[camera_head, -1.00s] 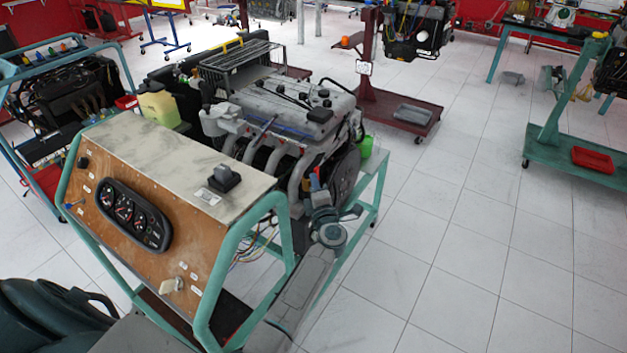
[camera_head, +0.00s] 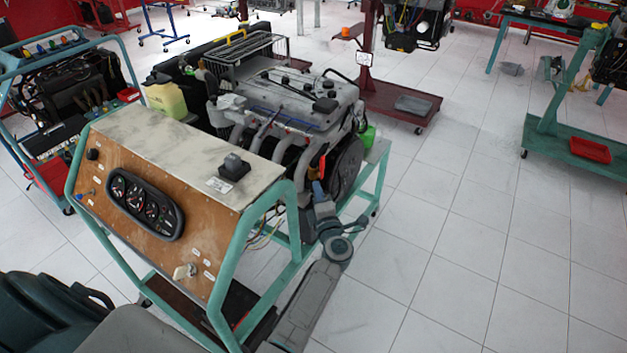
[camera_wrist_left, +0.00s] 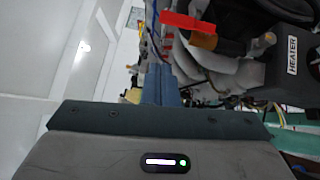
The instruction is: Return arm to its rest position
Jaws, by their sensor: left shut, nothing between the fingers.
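My left arm (camera_head: 308,300) reaches up from the bottom middle of the head view, along the right side of the engine trainer. Its left gripper (camera_head: 319,190) is beside the lower front of the engine (camera_head: 300,100), near a red-and-orange part. In the left wrist view the shut gripper fingers (camera_wrist_left: 160,84) point toward the engine side, with nothing between them. A red tab (camera_wrist_left: 188,22) on an orange part lies just beyond and to the right of them. I cannot tell whether the fingers touch anything. My right gripper is not in view.
The trainer has a teal frame (camera_head: 232,262) and a gauge panel (camera_head: 145,205). A black switch (camera_head: 234,166) stands on its top. A box marked HEATER (camera_wrist_left: 290,55) is close on the right in the wrist view. White tiled floor (camera_head: 430,240) is open to the right.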

